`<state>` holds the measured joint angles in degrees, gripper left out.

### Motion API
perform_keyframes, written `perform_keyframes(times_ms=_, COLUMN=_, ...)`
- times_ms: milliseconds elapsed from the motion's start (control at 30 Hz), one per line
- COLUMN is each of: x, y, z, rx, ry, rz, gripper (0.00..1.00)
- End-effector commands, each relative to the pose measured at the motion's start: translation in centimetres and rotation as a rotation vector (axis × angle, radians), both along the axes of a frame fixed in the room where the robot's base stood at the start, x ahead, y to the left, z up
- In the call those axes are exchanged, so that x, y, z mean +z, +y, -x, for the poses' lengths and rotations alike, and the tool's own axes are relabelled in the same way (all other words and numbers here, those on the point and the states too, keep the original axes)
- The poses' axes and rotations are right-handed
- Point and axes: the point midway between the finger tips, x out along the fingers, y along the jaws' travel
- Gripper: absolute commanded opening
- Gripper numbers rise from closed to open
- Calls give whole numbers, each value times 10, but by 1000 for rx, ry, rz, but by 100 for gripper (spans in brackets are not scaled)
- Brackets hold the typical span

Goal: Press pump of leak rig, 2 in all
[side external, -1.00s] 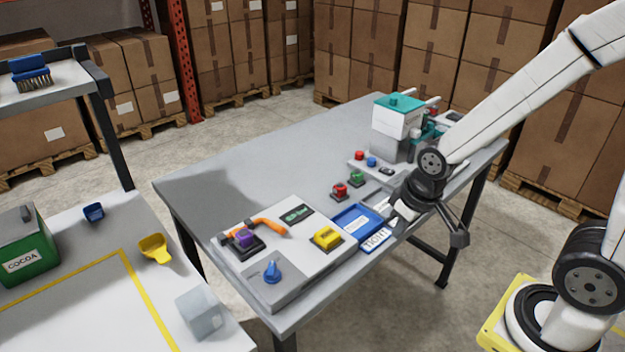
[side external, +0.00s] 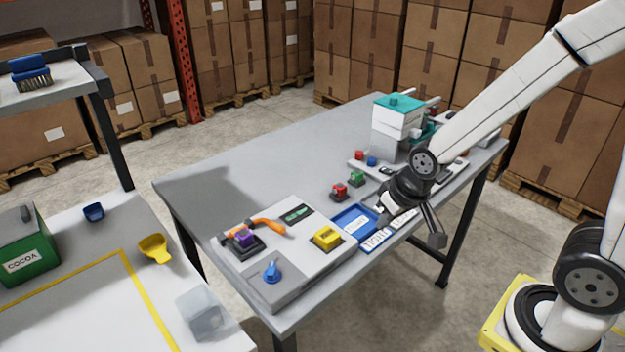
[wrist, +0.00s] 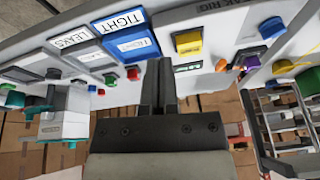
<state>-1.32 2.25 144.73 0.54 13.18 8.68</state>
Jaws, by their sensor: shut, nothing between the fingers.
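The leak rig (side external: 312,263) is a grey box at the near end of the table. It carries a yellow button (side external: 327,237), a purple button (side external: 243,236) beside an orange handle (side external: 268,226), a blue knob (side external: 272,271) and a small dark display (side external: 297,213). I cannot read which control is the pump. In the wrist view the yellow button (wrist: 188,42) and purple button (wrist: 251,62) are right of my gripper (wrist: 158,66). My gripper is shut and empty, above the table beside the blue tray. In the side view its fingertips are small (side external: 384,222).
A blue tray (side external: 341,218) holds a labelled item. TIGHT (wrist: 122,20) and LEAKS (wrist: 72,40) signs are by the trays. A teal and white machine (side external: 396,125) is farther back. The table's left part is clear.

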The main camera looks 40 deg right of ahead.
Motion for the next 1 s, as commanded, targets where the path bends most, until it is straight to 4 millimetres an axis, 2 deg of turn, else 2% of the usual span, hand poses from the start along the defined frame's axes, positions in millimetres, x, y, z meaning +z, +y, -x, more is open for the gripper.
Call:
perform_keyframes(times_ms=300, x=12, y=19, z=-60, rx=-248, ry=-226, rz=-157, gripper=0)
perform_keyframes(times_ms=500, x=22, y=31, z=-90, rx=-378, ry=-344, rz=-277, gripper=0)
perform_keyframes(times_ms=700, x=28, y=38, z=-105, rx=-445, ry=-406, rz=-352, gripper=0)
perform_keyframes(times_ms=1000, x=29, y=39, z=-108, rx=-458, ry=-417, rz=-366, gripper=0)
